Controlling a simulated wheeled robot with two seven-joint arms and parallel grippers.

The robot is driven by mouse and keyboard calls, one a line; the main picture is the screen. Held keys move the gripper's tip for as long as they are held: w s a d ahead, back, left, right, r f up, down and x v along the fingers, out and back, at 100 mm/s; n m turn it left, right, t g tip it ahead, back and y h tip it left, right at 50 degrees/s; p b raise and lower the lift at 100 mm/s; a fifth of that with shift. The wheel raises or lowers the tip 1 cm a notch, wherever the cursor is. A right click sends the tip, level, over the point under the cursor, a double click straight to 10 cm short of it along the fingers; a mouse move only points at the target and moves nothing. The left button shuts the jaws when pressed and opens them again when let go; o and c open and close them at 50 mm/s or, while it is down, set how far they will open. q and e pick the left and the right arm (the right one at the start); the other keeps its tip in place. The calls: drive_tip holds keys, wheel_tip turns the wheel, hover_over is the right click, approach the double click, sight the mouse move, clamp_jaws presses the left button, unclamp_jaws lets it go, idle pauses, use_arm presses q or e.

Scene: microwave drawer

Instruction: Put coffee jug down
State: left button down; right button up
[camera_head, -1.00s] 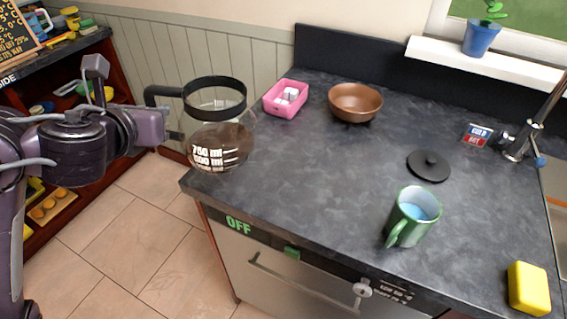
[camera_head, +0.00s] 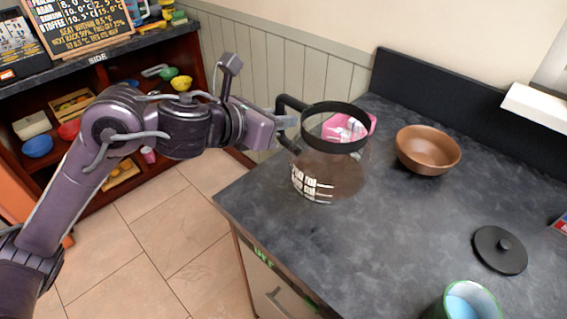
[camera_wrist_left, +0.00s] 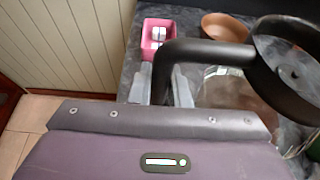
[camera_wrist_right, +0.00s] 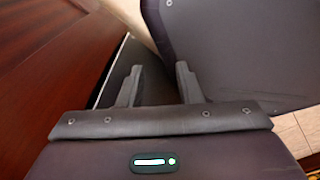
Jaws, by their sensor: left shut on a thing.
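The coffee jug (camera_head: 335,178) is clear glass with dark coffee, white volume marks, a black rim and a black handle. In the head view it is upright over the dark countertop (camera_head: 290,245), near its left end; I cannot tell whether its base touches. My left gripper (camera_head: 287,123) is shut on the handle at the jug's left side. In the left wrist view the black handle (camera_wrist_left: 205,52) runs between the fingers (camera_wrist_left: 168,88). My right gripper (camera_wrist_right: 158,82) shows only in the right wrist view, its fingers apart with nothing between them.
A pink box (camera_head: 362,122) stands partly behind the jug, with a brown bowl (camera_head: 428,148) to the right. A black lid (camera_head: 500,250) and a green mug (camera_head: 468,302) are further right and nearer. Countertop between jug and lid is clear.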

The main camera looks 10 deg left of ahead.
use_arm(q)
wheel_tip(320, 180, down, 5)
drive_tip(key=shift+f+b, duration=0.1)
drive_tip(key=shift+b, duration=0.3)
drive_tip(key=shift+f+b, duration=0.45)
drive_tip(key=shift+f, duration=1.7)
use_arm(e)
drive_tip(key=shift+d+f, duration=0.25)
drive_tip(key=shift+f, duration=0.3)
drive_tip(key=shift+d+f, duration=0.25)
drive_tip(key=shift+f, duration=0.25)
use_arm(q)
drive_tip(key=shift+f+b, duration=0.25)
drive_tip(key=shift+b, duration=0.05)
drive_tip(key=c, duration=1.4)
unclamp_jaws()
drive_tip(key=shift+o, duration=0.2)
use_arm(e)
drive_tip(key=shift+a+f, duration=0.1)
drive_tip(key=shift+f, duration=0.1)
